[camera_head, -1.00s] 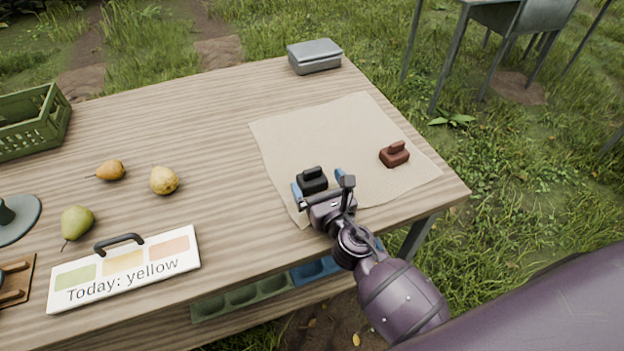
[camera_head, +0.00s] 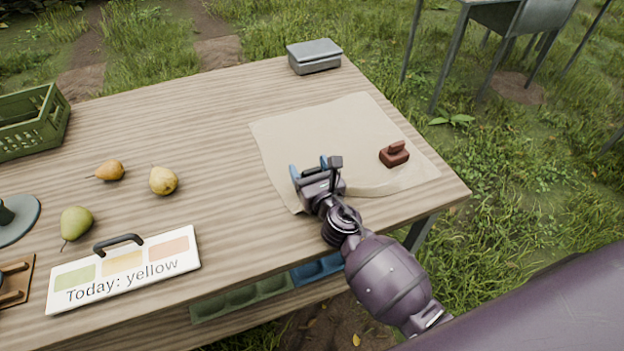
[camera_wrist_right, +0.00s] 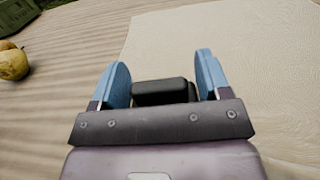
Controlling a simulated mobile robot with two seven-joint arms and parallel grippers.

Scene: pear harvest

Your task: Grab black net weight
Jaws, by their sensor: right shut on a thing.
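The black net weight (camera_wrist_right: 163,89) shows between the blue fingers of my right gripper (camera_wrist_right: 163,82) in the right wrist view. In the head view, my right gripper (camera_head: 309,168) is over the left part of the beige cloth, shut on the weight, which its body hides there. The lower part of the weight is hidden behind the gripper in the wrist view, so I cannot tell whether it touches the cloth. A dark red weight (camera_head: 394,155) of similar shape lies on the right of the cloth. My left gripper is not in view.
The beige cloth (camera_head: 330,120) lies on the wooden table (camera_head: 200,110). A grey metal box (camera_head: 315,57) stands at the far edge. Several pears, a green crate (camera_head: 32,122) and a sign reading "Today: yellow" (camera_head: 124,270) are at the left.

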